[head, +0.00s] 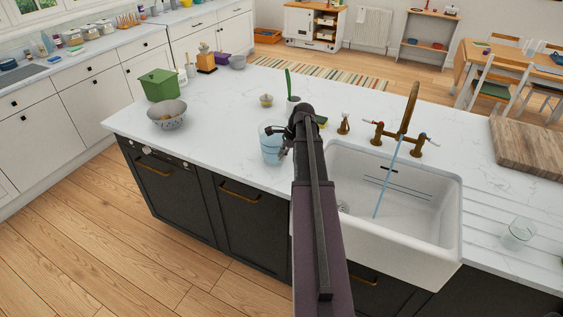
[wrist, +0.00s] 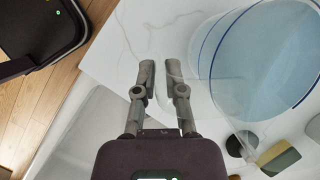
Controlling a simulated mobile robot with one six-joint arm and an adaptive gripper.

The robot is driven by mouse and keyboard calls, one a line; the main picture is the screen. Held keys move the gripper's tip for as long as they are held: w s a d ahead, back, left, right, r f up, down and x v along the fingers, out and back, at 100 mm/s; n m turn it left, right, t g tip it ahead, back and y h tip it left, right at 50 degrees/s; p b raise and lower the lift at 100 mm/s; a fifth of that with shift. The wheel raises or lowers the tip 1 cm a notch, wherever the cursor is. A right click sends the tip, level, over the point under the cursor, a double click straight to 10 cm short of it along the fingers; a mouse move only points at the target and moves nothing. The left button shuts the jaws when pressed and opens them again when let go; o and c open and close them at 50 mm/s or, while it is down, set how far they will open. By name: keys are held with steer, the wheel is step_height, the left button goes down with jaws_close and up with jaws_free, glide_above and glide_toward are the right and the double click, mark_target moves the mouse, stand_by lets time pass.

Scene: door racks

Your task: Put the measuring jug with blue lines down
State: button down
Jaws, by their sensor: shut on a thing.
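The clear measuring jug (head: 271,150) with blue lines is at the counter left of the sink in the head view, holding pale blue water. In the wrist view the jug (wrist: 262,60) fills the upper right, with a blue line round its wall. My gripper (wrist: 161,72) is shut on the jug's clear side part, likely its handle, which is hard to make out between the fingers. In the head view my gripper (head: 293,133) is beside the jug's right side, largely hidden by my arm. I cannot tell whether the jug's base touches the counter (head: 225,150).
The white sink (head: 400,200) lies right of my arm, with a brass tap (head: 405,115) running water. A patterned bowl (head: 168,116) and green box (head: 160,84) stand left; a glass (head: 518,233) stands right. A sponge (wrist: 281,158) is near the jug. Counter between bowl and jug is clear.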

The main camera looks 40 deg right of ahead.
steer(key=shift+f+b, duration=0.5)
steer(key=shift+f, duration=0.3)
steer(key=c, duration=0.7)
jaws_free()
steer(key=shift+r, duration=0.15)
steer(key=p+v, duration=1.1)
steer(key=v, duration=0.1)
stand_by(0.4)
